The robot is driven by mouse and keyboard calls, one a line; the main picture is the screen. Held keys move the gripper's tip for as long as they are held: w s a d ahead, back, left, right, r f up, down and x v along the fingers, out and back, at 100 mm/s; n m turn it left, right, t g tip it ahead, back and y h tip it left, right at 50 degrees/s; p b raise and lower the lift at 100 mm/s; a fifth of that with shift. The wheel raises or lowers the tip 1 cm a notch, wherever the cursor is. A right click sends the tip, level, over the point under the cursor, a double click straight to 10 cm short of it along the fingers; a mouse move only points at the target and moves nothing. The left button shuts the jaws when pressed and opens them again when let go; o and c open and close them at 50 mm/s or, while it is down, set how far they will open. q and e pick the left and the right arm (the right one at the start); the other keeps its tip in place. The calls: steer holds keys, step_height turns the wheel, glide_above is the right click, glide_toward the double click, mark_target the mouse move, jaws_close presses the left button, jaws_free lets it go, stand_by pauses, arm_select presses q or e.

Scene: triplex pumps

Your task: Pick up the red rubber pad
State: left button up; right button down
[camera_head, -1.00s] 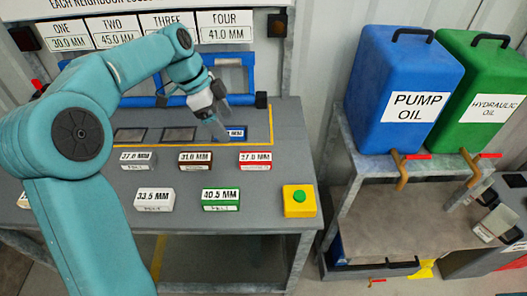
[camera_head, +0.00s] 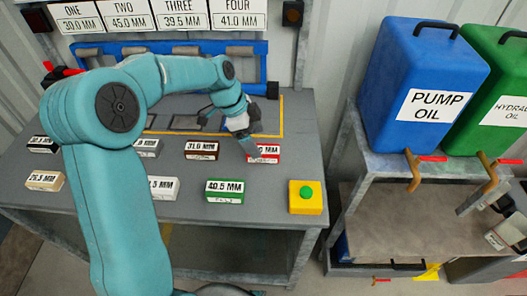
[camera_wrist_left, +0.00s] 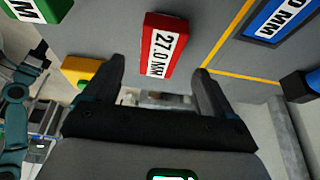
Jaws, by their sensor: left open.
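The red rubber pad (camera_head: 265,153) is a red block with a white 27.0 MM label. It lies on the grey bench, right of the other labelled blocks in its row. My left gripper (camera_head: 249,149) is open and empty beside the pad's left end in the head view and partly overlaps it. In the left wrist view the pad (camera_wrist_left: 165,44) shows between and beyond the two open fingers (camera_wrist_left: 158,68), apart from both. A grey gripper-like part (camera_head: 488,214) at the right edge looks like my right gripper; its jaws are unclear.
Near the pad are a brown 31.0 MM block (camera_head: 202,150), a green 40.5 MM block (camera_head: 224,191) and a yellow box with a green button (camera_head: 305,197). A blue frame (camera_head: 185,51) stands behind. A blue oil can (camera_head: 422,90) stands on the right rack.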

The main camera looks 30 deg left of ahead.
mark_target(262, 150)
arm_select(q)
steer(key=x, duration=0.4)
steer(key=shift+f, duration=0.35)
steer(key=c, duration=1.2)
steer(key=shift+r, duration=0.1)
